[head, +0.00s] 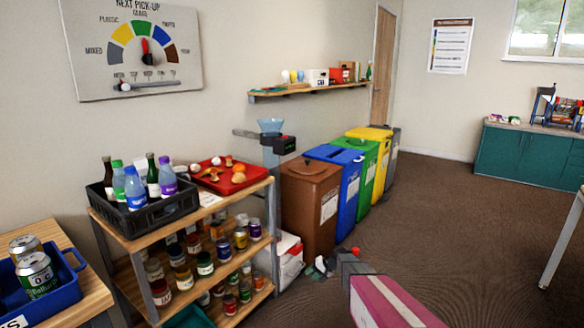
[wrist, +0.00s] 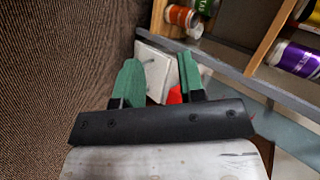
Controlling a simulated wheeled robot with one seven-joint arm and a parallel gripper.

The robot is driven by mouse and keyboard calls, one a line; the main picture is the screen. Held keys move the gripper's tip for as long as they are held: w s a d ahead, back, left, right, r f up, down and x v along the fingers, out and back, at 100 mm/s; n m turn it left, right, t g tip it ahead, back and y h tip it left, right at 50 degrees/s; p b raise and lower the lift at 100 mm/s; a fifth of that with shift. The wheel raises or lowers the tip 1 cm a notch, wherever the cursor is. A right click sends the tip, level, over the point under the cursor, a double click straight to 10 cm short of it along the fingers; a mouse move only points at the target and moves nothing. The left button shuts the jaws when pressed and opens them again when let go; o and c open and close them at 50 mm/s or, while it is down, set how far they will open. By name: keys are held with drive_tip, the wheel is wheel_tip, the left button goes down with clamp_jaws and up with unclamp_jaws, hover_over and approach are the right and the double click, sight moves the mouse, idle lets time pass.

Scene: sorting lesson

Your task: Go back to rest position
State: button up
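My gripper (wrist: 160,76) has two green fingers, which stand apart with a gap between them in the wrist view. I see nothing held between them. A white box (wrist: 153,62) with a bit of red lies beyond the fingertips. In the head view my gripper (head: 320,267) is small and partly hidden by my own arm, low in front of the brown bin (head: 309,205) and to the right of the white and red box (head: 289,262) on the floor.
A shelf unit (head: 138,240) with jars, a black bottle crate (head: 143,213) and a red tray (head: 232,178) stands to the left. Blue (head: 347,187), green and yellow bins run along the wall. Carpet (head: 455,190) to the right is open. A table leg (head: 563,240) stands at far right.

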drive_tip(key=s+d+r+g+h, duration=0.1)
drive_tip(key=s+d+r+h, duration=0.3)
drive_tip(key=s+r, duration=0.5)
drive_tip(key=s+d+r+n+g+h, duration=0.1)
drive_tip(key=s+d+r+h, duration=0.4)
drive_tip(key=s+r, duration=0.5)
drive_tip(key=s, duration=0.7)
drive_tip(key=shift+s+d+n, duration=0.15)
drive_tip(key=shift+s+n, duration=0.15)
drive_tip(key=shift+s, duration=0.05)
